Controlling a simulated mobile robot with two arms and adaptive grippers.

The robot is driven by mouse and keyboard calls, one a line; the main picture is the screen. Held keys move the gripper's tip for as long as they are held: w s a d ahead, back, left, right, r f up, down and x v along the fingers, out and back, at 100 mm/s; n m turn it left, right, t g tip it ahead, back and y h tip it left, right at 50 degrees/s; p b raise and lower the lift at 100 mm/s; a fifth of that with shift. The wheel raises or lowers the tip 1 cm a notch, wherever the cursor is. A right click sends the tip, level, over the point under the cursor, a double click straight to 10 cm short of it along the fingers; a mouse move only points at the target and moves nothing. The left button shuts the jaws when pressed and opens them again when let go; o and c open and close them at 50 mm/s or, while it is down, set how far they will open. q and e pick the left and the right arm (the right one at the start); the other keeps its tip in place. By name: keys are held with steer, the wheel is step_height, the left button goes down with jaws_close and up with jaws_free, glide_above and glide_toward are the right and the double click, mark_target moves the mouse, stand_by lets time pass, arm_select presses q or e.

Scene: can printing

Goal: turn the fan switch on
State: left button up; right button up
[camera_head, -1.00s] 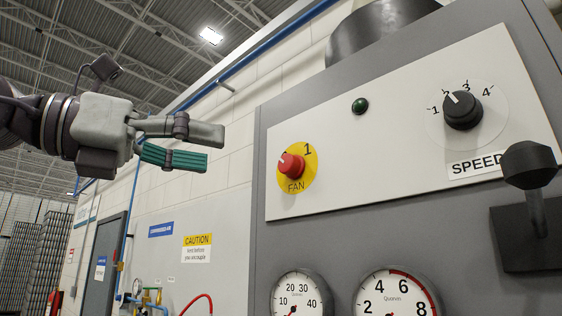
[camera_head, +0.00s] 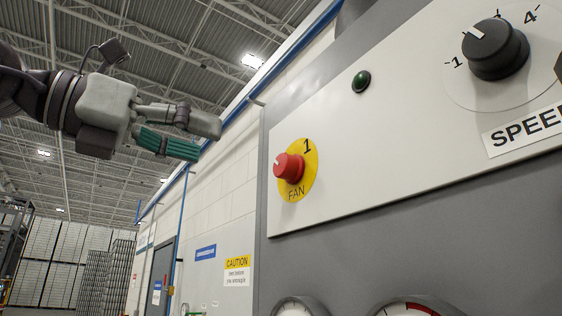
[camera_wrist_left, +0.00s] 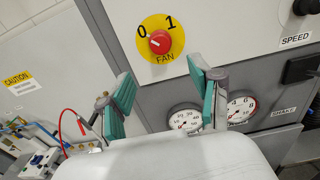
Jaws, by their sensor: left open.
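The fan switch (camera_head: 289,167) is a red knob on a yellow disc marked FAN, on the white panel right of centre in the head view. In the left wrist view the red knob (camera_wrist_left: 160,42) sits above and between the fingers, with 0 and 1 on the disc and its white mark toward the 0 side. My left gripper (camera_head: 208,138) is open and empty, left of the switch and apart from it. Its teal-padded fingers also show in the left wrist view (camera_wrist_left: 166,92). My right gripper is not in view.
A black speed knob (camera_head: 495,50) and a dark green lamp (camera_head: 361,82) are on the same panel. Gauges (camera_wrist_left: 186,118) lie below it. A caution sign (camera_head: 237,270) is on the wall at left. The space before the switch looks clear.

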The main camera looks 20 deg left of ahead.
arm_select(q)
steer(key=p, duration=0.2)
glide_toward(279, 165)
steer(key=x, duration=0.3)
steer(key=p+x, duration=0.1)
steer(key=x, duration=0.3)
steer(key=shift+w+d+r, duration=0.1)
steer(key=shift+w+d, duration=0.05)
steer(key=shift+w, duration=0.1)
steer(key=shift+w+d, duration=0.35)
steer(key=shift+w, duration=0.1)
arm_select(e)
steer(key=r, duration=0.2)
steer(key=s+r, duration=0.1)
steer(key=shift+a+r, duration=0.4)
arm_select(q)
steer(key=shift+w, duration=0.1)
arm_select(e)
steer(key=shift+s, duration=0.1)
arm_select(q)
steer(key=c, duration=1.2)
steer(key=shift+o, duration=0.2)
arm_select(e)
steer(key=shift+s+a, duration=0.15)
